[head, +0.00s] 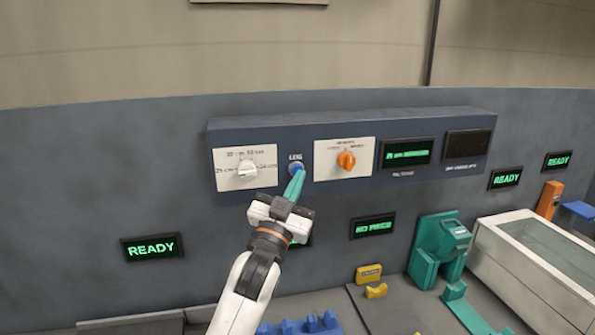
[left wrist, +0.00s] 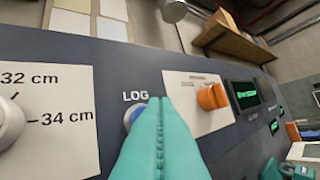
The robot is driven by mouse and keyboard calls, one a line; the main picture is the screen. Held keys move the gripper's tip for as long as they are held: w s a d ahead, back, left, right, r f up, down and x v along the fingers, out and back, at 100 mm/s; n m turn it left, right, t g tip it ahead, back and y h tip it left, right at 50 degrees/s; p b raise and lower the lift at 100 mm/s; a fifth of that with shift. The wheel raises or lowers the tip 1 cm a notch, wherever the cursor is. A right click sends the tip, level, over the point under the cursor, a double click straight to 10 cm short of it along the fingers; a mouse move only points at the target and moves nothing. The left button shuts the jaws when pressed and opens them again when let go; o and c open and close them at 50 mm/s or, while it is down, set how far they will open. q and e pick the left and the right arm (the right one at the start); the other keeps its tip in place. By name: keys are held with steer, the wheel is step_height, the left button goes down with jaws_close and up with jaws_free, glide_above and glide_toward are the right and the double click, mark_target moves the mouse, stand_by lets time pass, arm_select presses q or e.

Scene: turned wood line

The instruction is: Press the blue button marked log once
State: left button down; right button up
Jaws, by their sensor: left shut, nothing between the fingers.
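The blue button (head: 296,167) sits under a "LOG" label on a dark panel box (head: 390,120) on the wall. My left gripper (head: 295,185) is shut and empty, its teal fingers pointing up at the button and covering its lower part in the head view. In the left wrist view the closed fingers (left wrist: 160,125) hide most of the button (left wrist: 136,114); only its left part shows. I cannot tell whether the fingertips touch it. My right gripper is not in view.
Left of the button is a white dial (head: 247,169) with cm marks. Right of it is an orange knob (head: 346,160), then a lit green display (head: 407,152) and a dark display (head: 466,145). Below stand a teal machine (head: 437,250), yellow pieces (head: 368,273) and a glass-topped box (head: 535,255).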

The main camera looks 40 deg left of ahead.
arm_select(q)
steer(key=s+d, duration=0.1)
steer(key=d, duration=0.1)
steer(key=s+d, duration=0.1)
steer(key=s, duration=0.1)
steer(key=shift+s+d, duration=0.15)
steer(key=shift+d, duration=0.2)
stand_by(0.9)
